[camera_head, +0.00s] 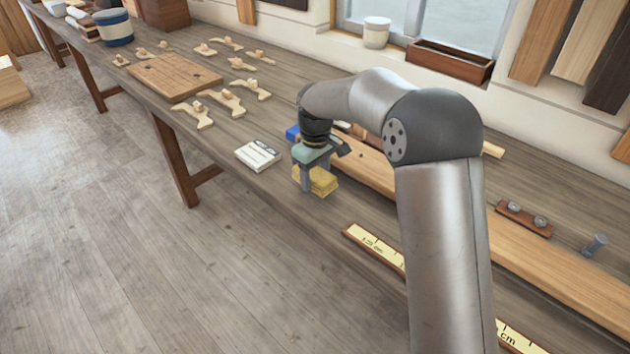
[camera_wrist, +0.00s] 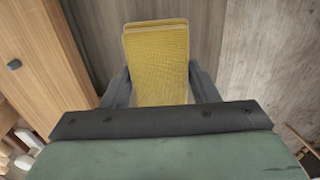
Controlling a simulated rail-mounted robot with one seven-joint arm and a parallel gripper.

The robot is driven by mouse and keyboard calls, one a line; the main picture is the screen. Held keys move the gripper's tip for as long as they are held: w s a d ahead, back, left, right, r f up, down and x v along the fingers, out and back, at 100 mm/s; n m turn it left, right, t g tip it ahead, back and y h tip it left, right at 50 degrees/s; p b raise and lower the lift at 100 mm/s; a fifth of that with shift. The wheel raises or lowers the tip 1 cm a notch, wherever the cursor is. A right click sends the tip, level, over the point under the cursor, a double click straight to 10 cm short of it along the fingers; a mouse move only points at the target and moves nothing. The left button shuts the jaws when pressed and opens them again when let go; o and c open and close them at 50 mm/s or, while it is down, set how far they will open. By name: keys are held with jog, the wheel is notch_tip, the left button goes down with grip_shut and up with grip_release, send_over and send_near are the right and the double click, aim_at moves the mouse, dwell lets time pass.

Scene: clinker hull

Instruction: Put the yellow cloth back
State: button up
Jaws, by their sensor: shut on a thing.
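The yellow cloth (camera_head: 321,181) is a folded, block-like pad near the front edge of the workbench. My gripper (camera_head: 318,182) points down at it, with one finger in front of the cloth. In the wrist view the cloth (camera_wrist: 157,60) lies between the two fingers of my gripper (camera_wrist: 158,88), which are shut on it from both sides. I cannot tell whether the cloth touches the bench or is slightly above it.
A white box-like item (camera_head: 258,155) lies left of the gripper. A long plank (camera_head: 560,272) runs along the bench behind, and a yellow ruler (camera_head: 375,250) lies at the front edge. Wooden clamps and a pegboard (camera_head: 172,76) are farther left. A blue thing (camera_head: 292,133) is behind the gripper.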

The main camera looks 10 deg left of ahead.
aim_at(316, 172)
jog(key=shift+w+f, duration=0.15)
jog(key=shift+f, duration=0.1)
jog(key=shift+w+f, duration=0.1)
jog(key=shift+f, duration=1.5)
jog(key=shift+f, duration=0.2)
jog(key=o, duration=1.1)
jog(key=shift+a, duration=0.1)
jog(key=shift+r, duration=0.1)
notch_tip(316, 172, up, 12)
jog(key=shift+r, duration=0.15)
